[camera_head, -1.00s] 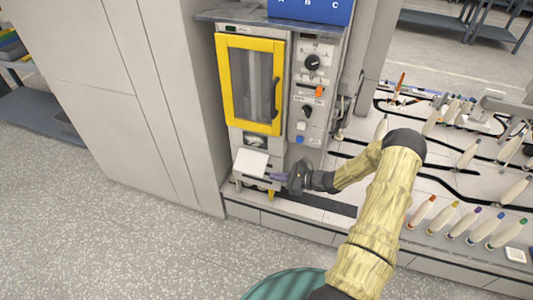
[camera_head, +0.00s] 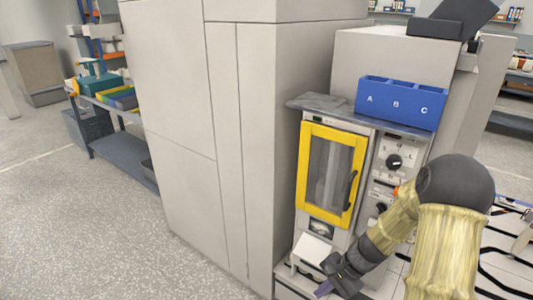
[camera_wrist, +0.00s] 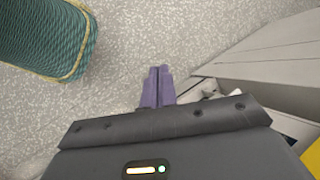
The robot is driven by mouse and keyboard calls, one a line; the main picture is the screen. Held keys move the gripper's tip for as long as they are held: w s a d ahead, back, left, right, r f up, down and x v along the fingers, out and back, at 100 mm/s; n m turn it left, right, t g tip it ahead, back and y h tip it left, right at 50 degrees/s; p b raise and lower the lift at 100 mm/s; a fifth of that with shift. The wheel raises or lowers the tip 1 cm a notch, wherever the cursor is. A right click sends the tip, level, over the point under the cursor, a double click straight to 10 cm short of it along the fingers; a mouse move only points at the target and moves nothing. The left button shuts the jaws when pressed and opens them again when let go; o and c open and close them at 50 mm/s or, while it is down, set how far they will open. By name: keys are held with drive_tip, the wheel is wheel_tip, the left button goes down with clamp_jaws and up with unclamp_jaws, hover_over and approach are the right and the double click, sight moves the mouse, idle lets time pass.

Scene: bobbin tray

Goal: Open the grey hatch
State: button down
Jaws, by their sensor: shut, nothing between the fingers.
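A small pale grey-white hatch flap (camera_head: 312,249) slopes outward low on the front of the machine, below its yellow-framed glass door (camera_head: 331,172). It looks tilted out from the machine face; how far it hangs open is hard to tell. My gripper (camera_head: 323,289) is just below and in front of the flap, pointing down and left, apart from it as far as I can see. In the wrist view my gripper's purple fingers (camera_wrist: 158,72) are together with nothing between them, over the speckled floor.
The machine has a control panel with dark knobs (camera_head: 393,161) on its right and a blue A B C bin (camera_head: 402,102) on top. A tall light cabinet (camera_head: 185,130) stands close on the left. The floor (camera_head: 110,230) at left front is clear.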

drive_tip(key=s+r+n+t+h, duration=0.3)
drive_tip(key=s+r+n+h, duration=0.3)
drive_tip(key=s+r+n, duration=0.5)
drive_tip(key=w+p+v, duration=0.2)
drive_tip(key=p+v, duration=0.8)
drive_tip(key=w+r+p+v, duration=0.1)
drive_tip(key=w+p+v, duration=0.2)
drive_tip(key=p+v, duration=0.7)
drive_tip(key=shift+w+a+r+m+p, duration=0.25)
drive_tip(key=shift+w+r+m+p, duration=0.15)
drive_tip(key=shift+r, duration=0.5)
drive_tip(key=c, duration=1.2)
unclamp_jaws()
drive_tip(key=shift+c, duration=1)
drive_tip(key=shift+d, duration=0.1)
